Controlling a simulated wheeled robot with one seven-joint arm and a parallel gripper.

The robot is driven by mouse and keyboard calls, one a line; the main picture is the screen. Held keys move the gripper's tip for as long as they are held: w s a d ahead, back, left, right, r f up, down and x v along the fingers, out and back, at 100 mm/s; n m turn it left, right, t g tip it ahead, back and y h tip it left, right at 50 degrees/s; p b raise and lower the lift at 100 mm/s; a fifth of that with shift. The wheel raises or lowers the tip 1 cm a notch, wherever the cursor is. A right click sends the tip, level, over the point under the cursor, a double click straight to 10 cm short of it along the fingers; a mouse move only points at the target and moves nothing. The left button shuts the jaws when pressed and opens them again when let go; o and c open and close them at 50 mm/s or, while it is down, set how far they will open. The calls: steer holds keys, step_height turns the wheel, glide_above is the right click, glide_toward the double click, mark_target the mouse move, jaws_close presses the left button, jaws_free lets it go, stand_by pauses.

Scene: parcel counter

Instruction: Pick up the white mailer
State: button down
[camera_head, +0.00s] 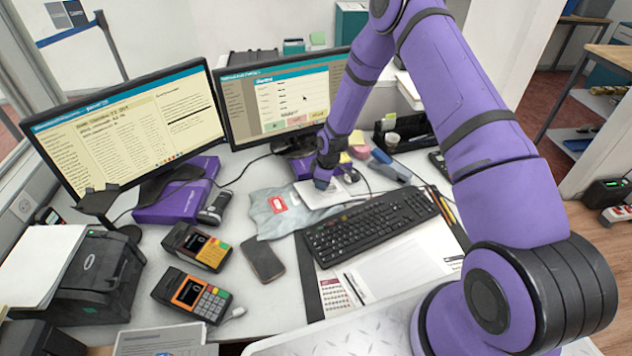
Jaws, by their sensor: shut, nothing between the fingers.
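A flat white piece (314,196), which looks like the white mailer, lies on the desk behind the keyboard. It partly overlaps a crumpled pale grey bag (262,214) with a red-and-white label. My gripper (322,184) points down at the far edge of the white piece, at the end of my purple arm. The gripper is shut with nothing in it. The fingertips are small and partly hidden, and I cannot tell whether they touch the white piece.
A black keyboard (370,225) lies just in front. Two monitors (130,125) stand behind on purple bases. Two card terminals (195,293), a dark phone (263,259) and a black printer (100,275) are at left. A black organiser (405,133) stands at back right.

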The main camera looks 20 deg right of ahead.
steer(key=shift+s+f, duration=0.25)
steer(key=shift+s, duration=0.05)
steer(key=shift+w+a+r, duration=0.1)
steer(key=shift+w+r, duration=0.05)
steer(key=shift+r, duration=0.55)
